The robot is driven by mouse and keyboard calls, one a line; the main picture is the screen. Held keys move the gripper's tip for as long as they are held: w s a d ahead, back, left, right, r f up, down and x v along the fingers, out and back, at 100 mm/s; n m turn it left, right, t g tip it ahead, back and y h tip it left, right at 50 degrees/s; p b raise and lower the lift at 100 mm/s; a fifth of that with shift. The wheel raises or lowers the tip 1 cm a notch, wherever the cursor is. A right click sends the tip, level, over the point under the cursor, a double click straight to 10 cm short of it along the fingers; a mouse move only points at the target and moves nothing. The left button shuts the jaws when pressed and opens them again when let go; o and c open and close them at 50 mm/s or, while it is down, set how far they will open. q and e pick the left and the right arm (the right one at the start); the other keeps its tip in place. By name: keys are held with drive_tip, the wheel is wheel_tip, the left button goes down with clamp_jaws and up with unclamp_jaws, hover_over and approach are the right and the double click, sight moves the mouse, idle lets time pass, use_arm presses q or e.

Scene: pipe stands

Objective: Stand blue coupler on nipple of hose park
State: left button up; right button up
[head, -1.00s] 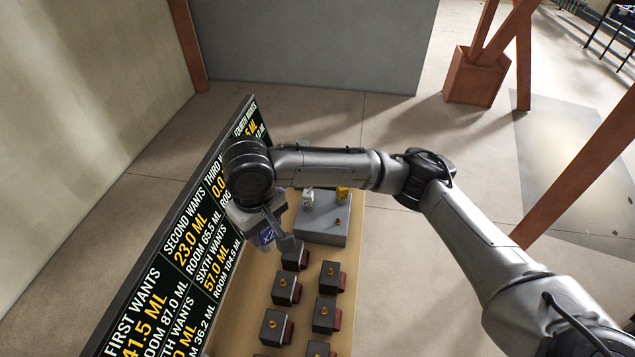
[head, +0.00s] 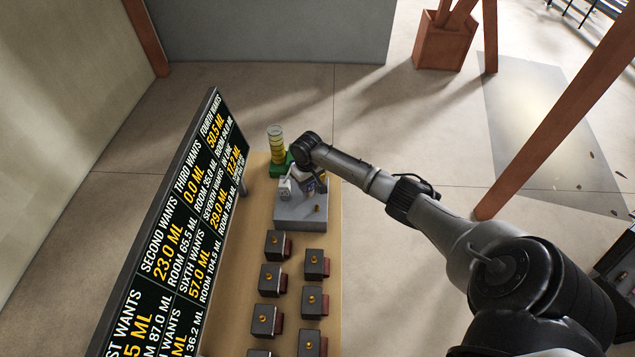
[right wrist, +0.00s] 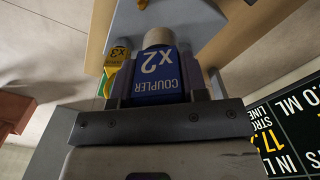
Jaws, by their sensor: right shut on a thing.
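My right gripper (head: 314,184) is over the far right part of the grey hose park (head: 296,213). It is shut on the blue coupler, marked x2, which fills the middle of the right wrist view (right wrist: 158,75). The coupler's pale round end (right wrist: 157,38) lies against the park in that view; I cannot tell if it touches. A brass nipple (head: 317,208) stands bare on the park's near right part. A white coupler (head: 285,188) stands at the park's left. The yellow x3 coupler (right wrist: 118,55) is beside the blue one in the right wrist view. My left gripper is not in view.
Several dark blocks with brass nipples (head: 277,243) stand in two rows on the tan table (head: 238,268) nearer me. A display board (head: 178,235) rises along the left. A yellow-layered cylinder on a green base (head: 277,145) stands behind the park.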

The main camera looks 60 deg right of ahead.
drive_tip(key=f+b, duration=0.3)
drive_tip(key=f, duration=0.1)
drive_tip(key=s+d+f+b, duration=0.1)
drive_tip(key=f+b, duration=0.2)
drive_tip(key=b, duration=0.1)
drive_tip(key=s+d+f+b, duration=0.1)
drive_tip(key=f+b, duration=0.3)
drive_tip(key=shift+d+f, duration=0.2)
drive_tip(key=shift+f, duration=0.1)
drive_tip(key=shift+f, duration=0.2)
idle(0.4)
drive_tip(key=o, duration=1)
